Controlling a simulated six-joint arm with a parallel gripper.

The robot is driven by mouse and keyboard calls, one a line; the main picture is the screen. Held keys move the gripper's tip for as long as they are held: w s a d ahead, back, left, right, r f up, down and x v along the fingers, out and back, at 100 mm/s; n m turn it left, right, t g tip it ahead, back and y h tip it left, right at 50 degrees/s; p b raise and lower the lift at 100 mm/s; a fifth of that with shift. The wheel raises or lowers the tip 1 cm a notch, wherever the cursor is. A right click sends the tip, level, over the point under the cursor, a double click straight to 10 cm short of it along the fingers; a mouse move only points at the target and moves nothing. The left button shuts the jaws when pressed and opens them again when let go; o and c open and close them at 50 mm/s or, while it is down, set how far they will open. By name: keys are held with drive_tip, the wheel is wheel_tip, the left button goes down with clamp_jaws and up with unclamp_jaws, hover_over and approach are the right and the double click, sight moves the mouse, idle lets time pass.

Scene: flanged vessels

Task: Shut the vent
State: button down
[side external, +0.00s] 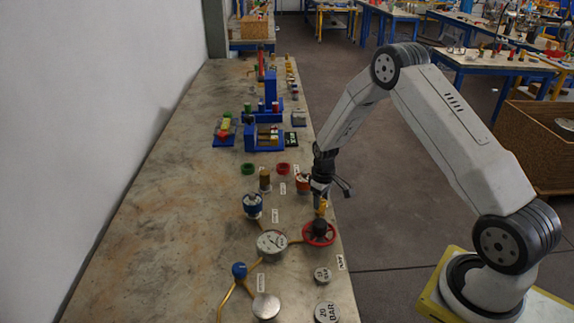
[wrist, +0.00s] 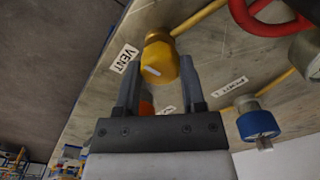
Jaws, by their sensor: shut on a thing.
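The vent is a yellow knob (wrist: 158,58) with a short white mark on its face, beside a label reading VENT (wrist: 124,58) in the wrist view. In the side external view the yellow knob (side external: 322,207) shows small at the bench's right edge, partly hidden by my gripper. My gripper (side external: 320,199) points down over it. In the wrist view my gripper (wrist: 161,75) has one finger on each side of the knob and is shut on it.
A red handwheel (side external: 319,234) stands close in front of the knob. A round gauge (side external: 271,243), a blue-collared fitting (side external: 252,205) and an orange-red part (side external: 302,183) are near. Blue racks (side external: 264,138) stand farther back. The bench's left side is bare.

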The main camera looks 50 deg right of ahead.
drive_tip(key=shift+c, duration=0.9)
unclamp_jaws()
drive_tip(key=shift+r, duration=3.9)
drive_tip(key=shift+a, duration=0.1)
